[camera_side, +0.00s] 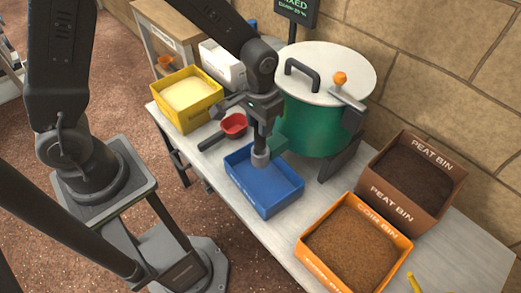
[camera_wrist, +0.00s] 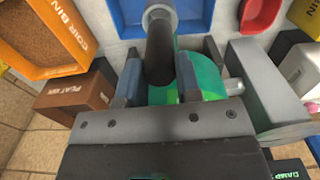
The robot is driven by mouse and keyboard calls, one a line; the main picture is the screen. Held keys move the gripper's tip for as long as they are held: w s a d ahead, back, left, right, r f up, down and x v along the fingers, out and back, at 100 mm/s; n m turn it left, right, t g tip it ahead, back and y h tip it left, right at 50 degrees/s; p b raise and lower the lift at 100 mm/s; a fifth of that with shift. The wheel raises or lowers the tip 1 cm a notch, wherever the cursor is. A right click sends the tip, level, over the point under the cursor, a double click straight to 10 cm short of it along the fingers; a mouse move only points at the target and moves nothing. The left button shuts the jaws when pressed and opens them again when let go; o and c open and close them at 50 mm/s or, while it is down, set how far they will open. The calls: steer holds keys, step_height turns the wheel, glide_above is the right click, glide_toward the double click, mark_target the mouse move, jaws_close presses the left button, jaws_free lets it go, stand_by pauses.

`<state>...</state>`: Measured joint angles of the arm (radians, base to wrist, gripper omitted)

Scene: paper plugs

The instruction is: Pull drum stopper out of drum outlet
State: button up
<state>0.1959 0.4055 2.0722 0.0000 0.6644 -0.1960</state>
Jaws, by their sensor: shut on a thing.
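The green drum (camera_side: 312,125) with a white lid (camera_side: 335,72) stands on the bench in the side view. Its green outlet (camera_side: 278,143) juts out at the lower left, partly behind my gripper. My gripper (camera_side: 262,133) points down in front of the outlet, shut on the drum stopper. The stopper's grey end (camera_side: 261,158) shows below the jaws, over the blue tray (camera_side: 284,197). In the wrist view the stopper's dark shaft (camera_wrist: 160,50) stands between both fingers, with green behind it. Whether the stopper touches the outlet is hidden.
A red scoop (camera_side: 233,124) and a yellow bin (camera_side: 205,112) lie left of my gripper. The orange coir bin (camera_side: 318,268) and brown peat bin (camera_side: 410,212) stand to the right. A stone wall closes the back.

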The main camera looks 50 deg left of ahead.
steer(key=shift+r, duration=0.15)
steer(key=shift+r, duration=1.45)
